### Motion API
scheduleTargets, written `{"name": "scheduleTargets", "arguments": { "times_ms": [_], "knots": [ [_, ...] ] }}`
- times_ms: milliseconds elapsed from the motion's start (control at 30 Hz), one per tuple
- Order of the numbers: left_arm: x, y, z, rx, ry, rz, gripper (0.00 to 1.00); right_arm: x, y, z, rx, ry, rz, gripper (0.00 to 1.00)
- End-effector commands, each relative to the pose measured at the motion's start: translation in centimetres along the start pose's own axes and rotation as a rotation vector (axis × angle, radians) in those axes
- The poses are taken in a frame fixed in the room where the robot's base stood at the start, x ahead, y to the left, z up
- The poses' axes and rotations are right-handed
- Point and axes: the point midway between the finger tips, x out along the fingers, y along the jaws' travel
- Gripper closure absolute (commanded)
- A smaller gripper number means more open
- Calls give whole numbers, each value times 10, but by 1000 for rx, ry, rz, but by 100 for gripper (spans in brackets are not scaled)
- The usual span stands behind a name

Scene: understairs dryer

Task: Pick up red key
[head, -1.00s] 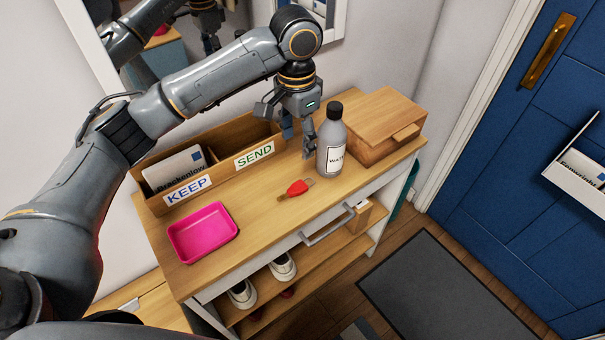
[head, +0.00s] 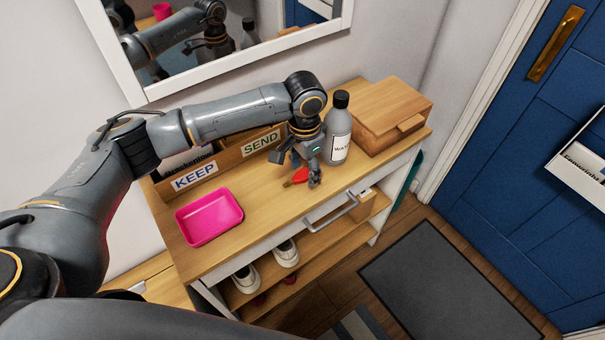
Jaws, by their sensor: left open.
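The red key (head: 299,176) lies on the wooden top of the console table (head: 262,203), left of the grey bottle. Its red head shows, while the gripper partly covers the rest. My left gripper (head: 301,166) is open and points down over the key, with one finger to the right of it. I cannot tell whether a finger touches the key. My right gripper is not in view.
A grey bottle (head: 338,142) stands close to the right of my gripper, with a wooden box (head: 383,117) beyond it. A pink tray (head: 209,216) sits at the left. A KEEP/SEND letter holder (head: 228,158) stands along the wall, below a mirror (head: 240,42).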

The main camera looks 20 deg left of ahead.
Motion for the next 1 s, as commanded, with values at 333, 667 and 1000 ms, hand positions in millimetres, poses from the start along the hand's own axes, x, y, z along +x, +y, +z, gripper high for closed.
{"name": "scheduleTargets", "arguments": {
  "times_ms": [333,667,1000],
  "knots": [
    [0,0,0,1,0,0,74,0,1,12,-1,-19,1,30],
    [0,0,0,1,0,0,95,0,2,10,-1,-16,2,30],
    [-20,0,-1,1,2,-1,95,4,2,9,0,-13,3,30]
  ]
}}
